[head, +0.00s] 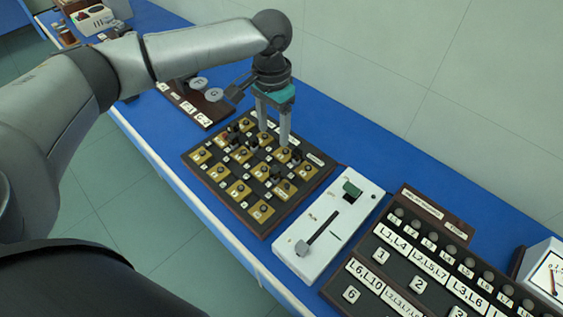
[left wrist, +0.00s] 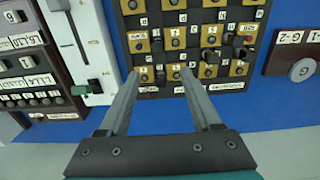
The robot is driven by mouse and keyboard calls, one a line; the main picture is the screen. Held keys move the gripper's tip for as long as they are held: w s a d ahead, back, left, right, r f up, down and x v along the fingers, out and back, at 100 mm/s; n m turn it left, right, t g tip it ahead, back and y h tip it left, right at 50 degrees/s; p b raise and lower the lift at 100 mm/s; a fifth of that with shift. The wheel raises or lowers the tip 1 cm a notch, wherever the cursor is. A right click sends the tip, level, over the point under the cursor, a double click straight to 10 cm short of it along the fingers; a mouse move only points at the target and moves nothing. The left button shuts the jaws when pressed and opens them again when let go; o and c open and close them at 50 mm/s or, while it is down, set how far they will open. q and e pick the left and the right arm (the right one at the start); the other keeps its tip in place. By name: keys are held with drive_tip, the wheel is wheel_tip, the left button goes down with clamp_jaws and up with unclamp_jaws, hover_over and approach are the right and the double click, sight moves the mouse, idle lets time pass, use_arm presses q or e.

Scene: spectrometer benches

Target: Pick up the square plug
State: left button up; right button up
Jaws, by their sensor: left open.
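A dark board (head: 185,157) with rows of brass-coloured sockets lies on the blue bench. Several small dark plugs stand on it, mostly in its far half. I cannot tell which one is the square plug. My left gripper (head: 274,138) points down over the board's far part, its two fingers apart and empty. In the left wrist view the same board (left wrist: 188,46) appears beyond the open fingertips (left wrist: 161,74). Dark blocky plugs (left wrist: 209,71) sit just right of the fingers there. Whether the fingertips touch the board is unclear. My right gripper is not in view.
A white box with a slider (head: 310,258) stands close to the board's right side. A labelled panel with knobs (head: 420,285) is further right. A dark strip with round lettered discs (head: 199,108) lies on the left. A wall rises behind the bench.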

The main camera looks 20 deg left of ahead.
use_arm(q)
hover_over(275, 169)
wheel_tip(275, 169, down, 5)
drive_tip(key=shift+a+f, duration=0.15)
drive_tip(key=shift+f, duration=0.05)
wheel_tip(275, 169, down, 4)
drive_tip(key=shift+w+r+b, duration=0.1)
drive_tip(key=shift+r+b, duration=0.05)
drive_tip(key=shift+b, duration=0.3)
drive_tip(key=shift+f, duration=0.45)
wheel_tip(275, 169, down, 5)
drive_tip(key=shift+r+b, duration=0.15)
drive_tip(key=shift+b, duration=0.15)
drive_tip(key=shift+c, duration=1.2)
clamp_jaws()
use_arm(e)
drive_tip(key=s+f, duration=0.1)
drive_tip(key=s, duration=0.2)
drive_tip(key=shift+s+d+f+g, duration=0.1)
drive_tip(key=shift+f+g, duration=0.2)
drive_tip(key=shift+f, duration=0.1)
